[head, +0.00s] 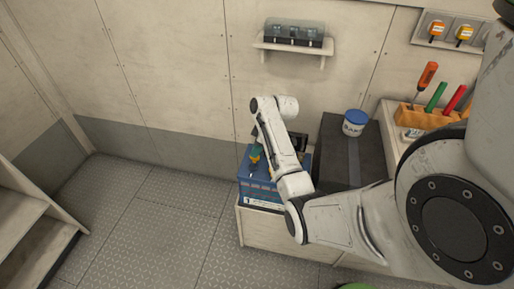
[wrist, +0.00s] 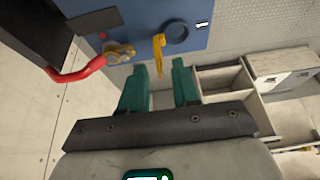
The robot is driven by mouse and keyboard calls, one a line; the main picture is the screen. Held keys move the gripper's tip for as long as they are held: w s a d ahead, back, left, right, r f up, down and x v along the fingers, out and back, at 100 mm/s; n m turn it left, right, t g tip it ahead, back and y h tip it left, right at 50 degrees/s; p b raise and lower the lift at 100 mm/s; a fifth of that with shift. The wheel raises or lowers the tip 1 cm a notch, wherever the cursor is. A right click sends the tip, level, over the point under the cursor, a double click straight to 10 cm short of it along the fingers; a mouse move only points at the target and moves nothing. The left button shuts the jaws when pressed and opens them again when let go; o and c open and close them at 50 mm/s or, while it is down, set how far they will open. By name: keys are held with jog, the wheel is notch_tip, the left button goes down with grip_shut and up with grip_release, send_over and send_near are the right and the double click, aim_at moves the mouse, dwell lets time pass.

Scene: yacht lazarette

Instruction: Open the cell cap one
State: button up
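The blue battery (head: 259,190) stands on a pale cabinet in the head view, partly hidden by my arm. The wrist view shows its blue top (wrist: 145,22) with a dark round cap or ring (wrist: 175,32). A thin yellow piece (wrist: 158,42) stands out beside that ring; I cannot tell whether it is the lever of cell cap one. My gripper (wrist: 160,66) has teal fingers spread apart, with the yellow piece between their tips and gaps showing on both sides. In the head view my gripper (head: 255,158) is over the battery, small and partly hidden.
A red cable (wrist: 82,72) runs to a brass terminal (wrist: 119,53) near the left finger. A dark box (head: 345,165) bearing a blue-lidded tub (head: 354,122) stands right of the battery. A tool rack (head: 425,117) is farther right. The floor to the left is clear.

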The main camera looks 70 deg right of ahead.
jog(key=shift+c, duration=0.3)
grip_shut()
jog(key=shift+d, duration=0.1)
jog(key=shift+d+y, duration=0.35)
jog(key=shift+y, duration=0.05)
jog(key=shift+w+d+f+m+y+b, duration=0.1)
jog(key=shift+d+f+m+y+b, duration=0.2)
jog(key=shift+d+y+b, duration=0.45)
jog(key=shift+y, duration=0.55)
jog(key=shift+r, duration=0.1)
jog(key=shift+o, duration=0.3)
grip_release()
